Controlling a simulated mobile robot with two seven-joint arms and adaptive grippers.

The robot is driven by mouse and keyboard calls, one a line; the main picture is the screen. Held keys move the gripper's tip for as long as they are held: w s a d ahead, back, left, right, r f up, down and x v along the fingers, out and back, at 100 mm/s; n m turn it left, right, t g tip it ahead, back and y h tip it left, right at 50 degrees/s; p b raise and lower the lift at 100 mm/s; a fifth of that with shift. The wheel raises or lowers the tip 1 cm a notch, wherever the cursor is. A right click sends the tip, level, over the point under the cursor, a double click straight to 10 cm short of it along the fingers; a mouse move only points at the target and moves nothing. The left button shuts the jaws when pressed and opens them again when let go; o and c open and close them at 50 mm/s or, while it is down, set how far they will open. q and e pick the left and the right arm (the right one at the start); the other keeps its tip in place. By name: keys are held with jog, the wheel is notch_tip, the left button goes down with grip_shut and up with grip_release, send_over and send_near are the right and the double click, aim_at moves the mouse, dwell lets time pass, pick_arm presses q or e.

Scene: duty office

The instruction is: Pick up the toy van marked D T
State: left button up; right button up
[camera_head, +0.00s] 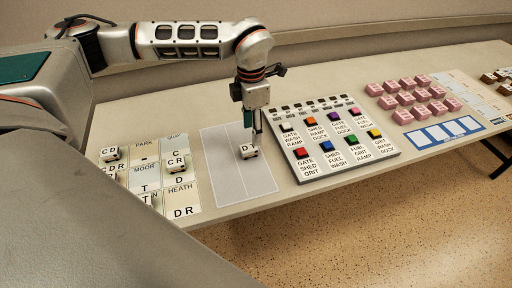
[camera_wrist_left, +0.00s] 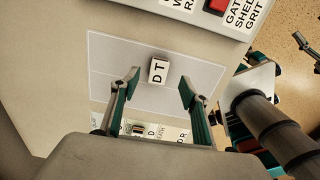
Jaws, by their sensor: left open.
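The toy van marked D T (camera_head: 248,152) is a small white block with black letters, on the grey mat (camera_head: 237,178) on the desk. It also shows in the left wrist view (camera_wrist_left: 158,71), ahead of and between the two fingers. My left gripper (camera_head: 256,138) points down just above and beside the van. In the left wrist view my left gripper (camera_wrist_left: 158,90) has its fingers wide apart with nothing between them; I cannot tell that they touch the van.
A lettered card grid (camera_head: 180,197) with several similar vans lies left of the mat. A panel of coloured buttons (camera_head: 330,140) stands close on the right. Pink blocks (camera_head: 408,90) and a blue-edged card (camera_head: 440,132) lie further right. The desk's front edge is near the mat.

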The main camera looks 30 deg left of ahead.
aim_at(249, 147)
pick_arm(q)
jog(key=shift+a+f, duration=0.2)
jog(key=shift+f, duration=0.05)
jog(key=f, duration=0.4)
jog(key=s+f, duration=0.1)
jog(key=f, duration=0.1)
jog(key=shift+a, duration=0.2)
jog(key=shift+f, duration=0.55)
jog(key=c, duration=1.2)
